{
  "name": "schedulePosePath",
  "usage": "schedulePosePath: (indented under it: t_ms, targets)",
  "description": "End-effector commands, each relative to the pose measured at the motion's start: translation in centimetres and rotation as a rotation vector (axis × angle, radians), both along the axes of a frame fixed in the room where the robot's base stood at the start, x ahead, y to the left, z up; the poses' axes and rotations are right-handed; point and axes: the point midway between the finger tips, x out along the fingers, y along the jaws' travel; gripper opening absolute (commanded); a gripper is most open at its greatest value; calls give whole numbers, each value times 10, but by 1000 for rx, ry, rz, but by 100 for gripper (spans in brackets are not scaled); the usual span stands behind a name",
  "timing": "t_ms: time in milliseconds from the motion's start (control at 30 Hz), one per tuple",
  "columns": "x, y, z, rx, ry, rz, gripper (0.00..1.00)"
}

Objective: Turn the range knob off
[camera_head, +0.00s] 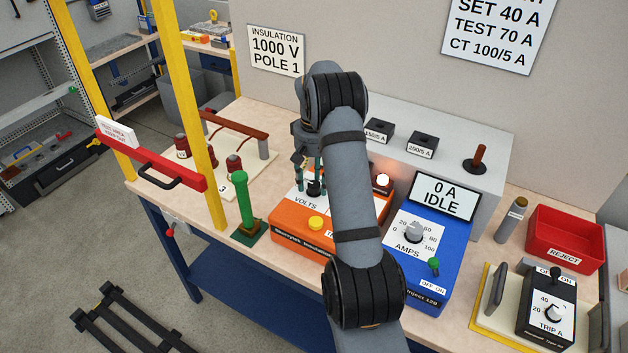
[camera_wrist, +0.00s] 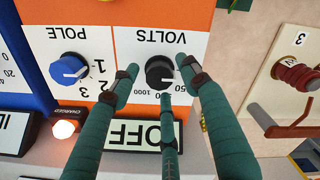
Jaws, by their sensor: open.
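The tester's display (camera_wrist: 117,135) reads OFF. My gripper (camera_wrist: 160,78) is open, its three green fingers spread around the knob. I cannot tell whether any finger touches it. In the head view, the fingers and the black knob (camera_head: 315,188) show just left of my arm, which hides part of the tester.
A blue POLE knob (camera_wrist: 69,71) sits beside the range knob, and a lamp marked CHARGED (camera_wrist: 64,129) glows. The blue injector (camera_head: 428,262) stands right of the tester. A green post (camera_head: 244,205) and yellow frame (camera_head: 202,150) stand left. A red bin (camera_head: 566,240) is at right.

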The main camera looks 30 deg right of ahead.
Motion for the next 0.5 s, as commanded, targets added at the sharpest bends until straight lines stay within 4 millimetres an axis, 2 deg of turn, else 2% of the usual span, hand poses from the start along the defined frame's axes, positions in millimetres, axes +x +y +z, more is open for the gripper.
schedulePosePath:
  t_ms: [300,367,500]
  targets:
    - [0,0,2,0,1,-1,47]
    - [0,0,7,0,-1,-1,47]
    - [1,0,29,-1,-4,-2,47]
